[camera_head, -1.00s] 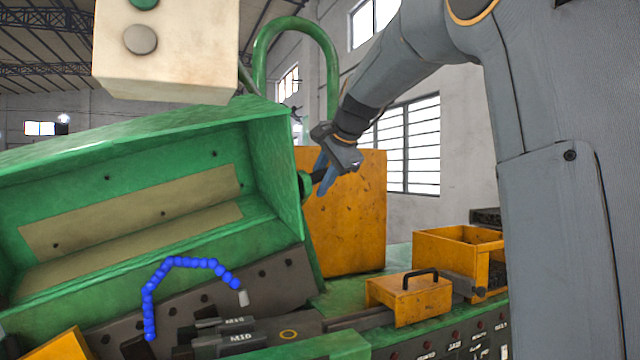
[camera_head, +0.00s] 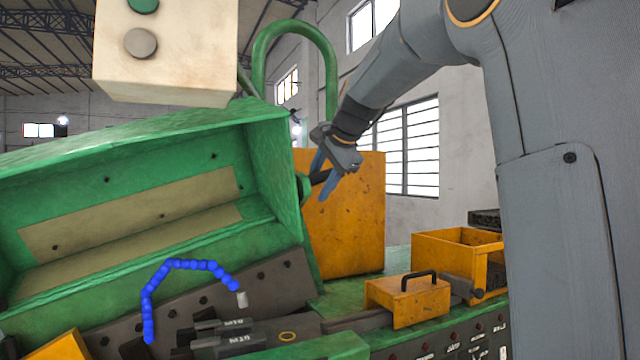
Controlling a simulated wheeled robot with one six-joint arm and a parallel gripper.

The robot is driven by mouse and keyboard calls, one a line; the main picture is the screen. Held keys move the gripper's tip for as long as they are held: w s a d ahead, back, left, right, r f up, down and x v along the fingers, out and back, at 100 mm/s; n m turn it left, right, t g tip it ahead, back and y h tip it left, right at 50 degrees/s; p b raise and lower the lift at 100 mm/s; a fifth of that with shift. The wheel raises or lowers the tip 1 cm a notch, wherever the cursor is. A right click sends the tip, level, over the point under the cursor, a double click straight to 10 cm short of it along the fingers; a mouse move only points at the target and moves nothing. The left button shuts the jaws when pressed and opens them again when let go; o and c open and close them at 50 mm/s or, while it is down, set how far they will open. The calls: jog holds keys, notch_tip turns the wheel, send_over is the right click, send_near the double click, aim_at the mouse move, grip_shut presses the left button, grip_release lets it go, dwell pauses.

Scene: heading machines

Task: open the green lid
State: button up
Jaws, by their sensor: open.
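The green lid (camera_head: 278,170) is a large box-like cover at the left, tilted up, with its hollow inside facing me and the machine bed showing below it. A dark handle (camera_head: 318,178) on a round green mount sticks out from its right side. My gripper (camera_head: 325,180) is at this handle, its blue fingers spread open on either side of it. I cannot tell whether a finger touches the handle.
An orange panel (camera_head: 346,225) stands right behind my gripper. A cream control box (camera_head: 165,60) hangs above the lid. A blue segmented hose (camera_head: 150,290), an orange block with a black handle (camera_head: 408,298) and an open orange bin (camera_head: 450,258) are below and right.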

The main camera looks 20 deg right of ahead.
jog(key=shift+s, duration=0.1)
jog(key=b+v, duration=0.2)
jog(key=v, duration=0.5)
jog(key=shift+s+d+r+b, duration=0.1)
jog(key=shift+s+r+b, duration=0.05)
jog(key=shift+r+b, duration=0.15)
